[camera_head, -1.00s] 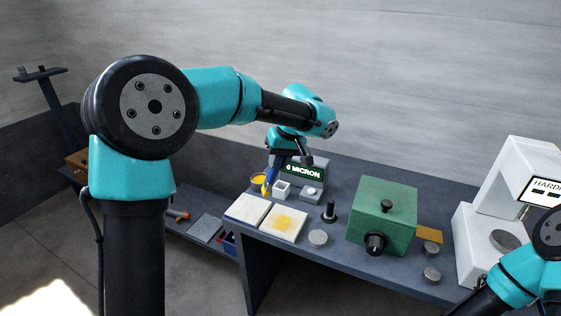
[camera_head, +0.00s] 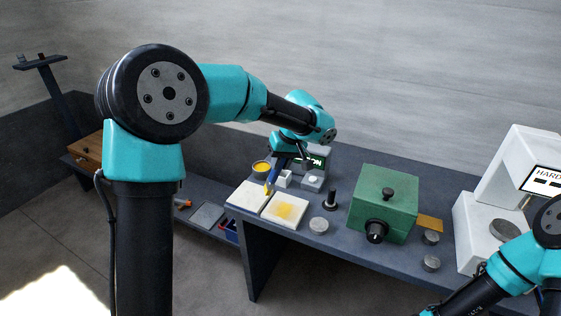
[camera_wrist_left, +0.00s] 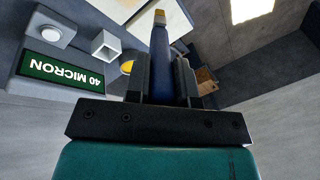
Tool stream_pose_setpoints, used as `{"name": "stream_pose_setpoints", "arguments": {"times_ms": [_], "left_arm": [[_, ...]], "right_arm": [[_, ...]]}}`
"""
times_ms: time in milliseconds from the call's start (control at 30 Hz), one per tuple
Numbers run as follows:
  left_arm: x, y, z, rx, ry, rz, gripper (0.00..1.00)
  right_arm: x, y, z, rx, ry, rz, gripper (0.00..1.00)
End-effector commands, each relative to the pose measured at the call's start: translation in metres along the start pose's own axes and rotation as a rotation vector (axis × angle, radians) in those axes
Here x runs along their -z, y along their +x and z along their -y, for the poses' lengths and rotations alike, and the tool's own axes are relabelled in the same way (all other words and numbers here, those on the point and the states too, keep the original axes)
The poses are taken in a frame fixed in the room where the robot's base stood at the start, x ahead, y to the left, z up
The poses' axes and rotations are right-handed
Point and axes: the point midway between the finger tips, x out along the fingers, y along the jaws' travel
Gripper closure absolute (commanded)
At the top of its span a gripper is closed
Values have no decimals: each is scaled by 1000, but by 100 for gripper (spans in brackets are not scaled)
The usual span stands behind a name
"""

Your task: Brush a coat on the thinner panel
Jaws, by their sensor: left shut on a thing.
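My left gripper (camera_head: 276,178) is shut on a brush with a blue handle (camera_wrist_left: 160,55) and a yellow tip (camera_wrist_left: 160,17). In the head view the brush tip (camera_head: 268,189) is by the far inner corners of two pale panels. I cannot tell whether it touches either one. The left panel (camera_head: 245,196) looks bare. The right panel (camera_head: 273,214) has a yellow patch in its middle. A pot of yellow paint (camera_head: 261,168) stands behind the panels. It also shows in the left wrist view (camera_wrist_left: 127,67). My right gripper is out of view.
A white open box (camera_head: 284,180) and a gauge marked 40 MICRON (camera_wrist_left: 62,69) stand close to the brush. A black-knobbed post (camera_head: 330,200), a metal disc (camera_head: 318,225), a green machine (camera_head: 383,202) and a white hardness tester (camera_head: 482,228) stand further right.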

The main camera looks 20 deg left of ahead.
Motion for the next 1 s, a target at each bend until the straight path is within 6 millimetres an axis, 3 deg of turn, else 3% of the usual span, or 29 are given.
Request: {"name": "stream_pose_setpoints", "arguments": {"times_ms": [133,467,1000], "left_arm": [[1,-10,2,-2,0,-2,100],[1,-8,1,0,1,0,100],[-7,32,-14,0,9,-2,100]], "right_arm": [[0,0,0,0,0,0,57],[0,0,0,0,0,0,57],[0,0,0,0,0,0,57]]}}
